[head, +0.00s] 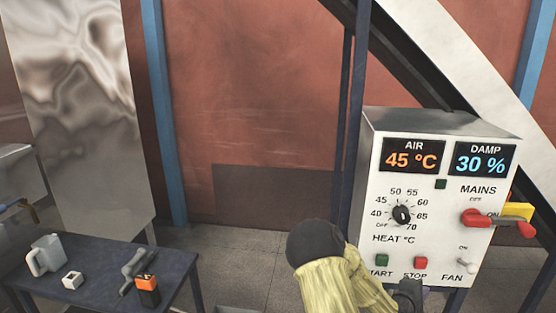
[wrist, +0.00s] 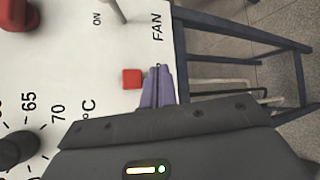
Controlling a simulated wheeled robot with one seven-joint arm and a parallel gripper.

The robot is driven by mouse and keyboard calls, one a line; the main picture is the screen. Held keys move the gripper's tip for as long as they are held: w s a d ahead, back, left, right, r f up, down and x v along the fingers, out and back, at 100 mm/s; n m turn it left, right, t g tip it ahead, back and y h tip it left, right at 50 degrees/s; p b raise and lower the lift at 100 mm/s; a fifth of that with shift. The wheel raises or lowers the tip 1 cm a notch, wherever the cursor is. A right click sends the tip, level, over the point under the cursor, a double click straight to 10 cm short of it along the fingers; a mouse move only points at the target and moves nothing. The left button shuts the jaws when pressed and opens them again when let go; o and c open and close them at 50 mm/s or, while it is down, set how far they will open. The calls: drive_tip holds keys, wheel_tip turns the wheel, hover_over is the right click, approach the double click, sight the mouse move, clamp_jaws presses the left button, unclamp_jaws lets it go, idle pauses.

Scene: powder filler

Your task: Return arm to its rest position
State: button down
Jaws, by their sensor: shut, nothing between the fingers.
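My gripper shows in the wrist view with its purple fingers (wrist: 158,86) together and nothing between them. The fingers are close to the red STOP button (wrist: 132,79) on the white control box; I cannot tell whether they touch anything. In the head view my arm, in a yellow sleeve with a dark joint, rises from the bottom edge. A dark part of it is low in front of the control box (head: 375,150), below the STOP button (head: 421,262); the fingertips cannot be made out there.
The box carries a heat knob (head: 402,214), a red mains handle (head: 475,217), a green START button (head: 382,261) and a fan toggle (head: 466,257). Displays read 45 °C and 30 %. A dark table (head: 175,265) at left holds a jug (head: 47,254) and small items. Open floor lies between.

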drive_tip(key=s+a+f+m+g+y+b, duration=0.15)
drive_tip(key=a+m+y, duration=0.25)
drive_tip(key=a, duration=0.5)
drive_tip(key=s+a+f+m+g+y, duration=0.1)
drive_tip(key=s+a+m+y, duration=0.25)
drive_tip(key=a, duration=0.45)
drive_tip(key=s+a+r+m+g+y+b, duration=0.1)
drive_tip(key=s+a+r+m+y, duration=0.3)
drive_tip(key=s+a, duration=0.9)
wheel_tip(320, 180, up, 2)
drive_tip(key=shift+a+r+g, duration=0.1)
drive_tip(key=shift+a+g, duration=0.25)
drive_tip(key=shift+g, duration=0.4)
drive_tip(key=shift+w+y, duration=0.1)
drive_tip(key=shift+y, duration=0.15)
